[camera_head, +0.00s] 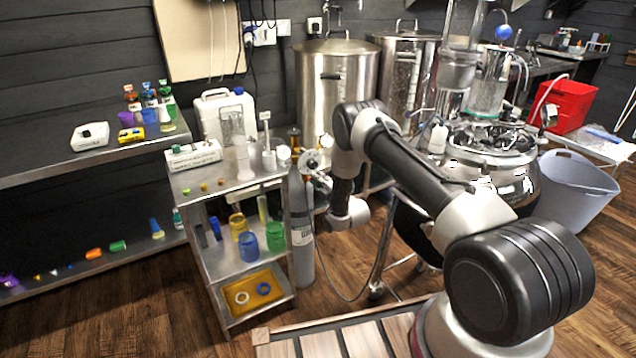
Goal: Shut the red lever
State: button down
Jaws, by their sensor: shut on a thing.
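I cannot make out a red lever anywhere in the camera_head view. My arm reaches from the lower right up to its elbow in the middle, then bends down to a wrist beside the grey gas cylinder (301,225). The lower front of the steel kettle (336,85) and the second kettle (405,65) is partly covered by my arm.
A steel trolley (243,185) with jars and a yellow tray (248,296) stands left of the cylinder. A wall shelf (60,165) is at left. A red crate (565,105) and a grey tub (575,190) are at right. Wooden floor (140,290) is clear at lower left.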

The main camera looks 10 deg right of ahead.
jog(key=shift+r+n, duration=0.15)
jog(key=shift+n, duration=0.65)
jog(key=c, duration=1.5)
grip_release()
jog(key=shift+r, duration=0.1)
jog(key=shift+o, duration=0.2)
